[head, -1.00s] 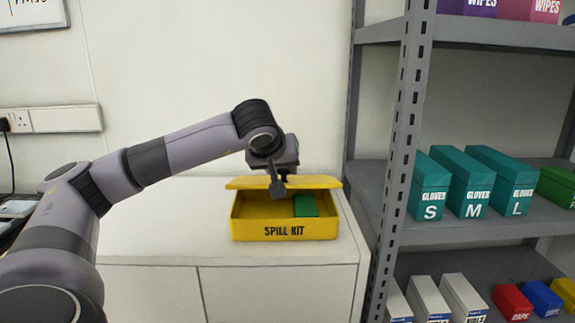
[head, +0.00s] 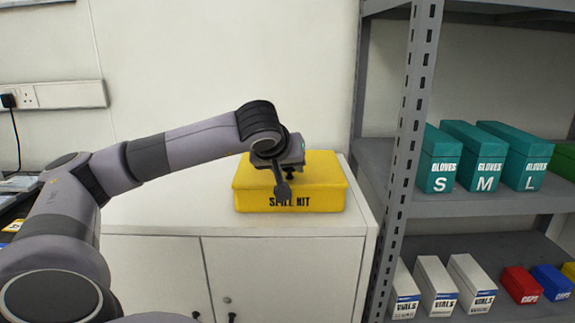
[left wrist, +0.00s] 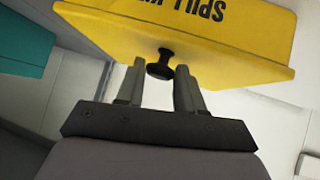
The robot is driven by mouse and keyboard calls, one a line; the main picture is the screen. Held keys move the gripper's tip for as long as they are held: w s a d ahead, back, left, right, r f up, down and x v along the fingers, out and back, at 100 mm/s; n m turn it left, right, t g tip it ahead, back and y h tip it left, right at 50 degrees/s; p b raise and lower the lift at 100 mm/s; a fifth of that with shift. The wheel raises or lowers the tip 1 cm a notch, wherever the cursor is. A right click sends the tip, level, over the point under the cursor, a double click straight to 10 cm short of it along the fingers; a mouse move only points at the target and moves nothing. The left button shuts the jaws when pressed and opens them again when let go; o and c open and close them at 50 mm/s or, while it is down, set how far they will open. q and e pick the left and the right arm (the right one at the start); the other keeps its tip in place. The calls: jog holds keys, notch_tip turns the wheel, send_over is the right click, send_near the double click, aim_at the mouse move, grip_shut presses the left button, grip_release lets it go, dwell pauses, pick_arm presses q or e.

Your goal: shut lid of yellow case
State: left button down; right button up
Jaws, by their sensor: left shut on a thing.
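The yellow case (head: 325,204), lettered "SPILL KIT", stands on the white cabinet. Its yellow lid (head: 325,165) lies down over the box, and no inside shows. A black knob (left wrist: 160,70) at the lid's edge sits between the fingers of my left gripper (left wrist: 158,80) in the left wrist view. In the head view my left gripper (head: 286,178) is over the front of the case, shut on the knob, and hides part of the lid and lettering. My right gripper is not in view.
The white cabinet top (head: 170,215) is clear left of the case. A grey metal rack (head: 408,150) stands close on the right, with teal glove boxes (head: 485,160) and white vial boxes (head: 435,285). A wall is behind.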

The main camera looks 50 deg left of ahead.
pick_arm(q)
jog(key=shift+s+d+f, duration=0.15)
jog(key=shift+d+f, duration=0.2)
jog(key=shift+f, duration=0.45)
jog(key=c, duration=0.7)
grip_release()
jog(key=shift+c, duration=0.2)
jog(key=r+p+v, duration=0.1)
jog(key=v, duration=0.6)
jog(key=shift+r, duration=0.2)
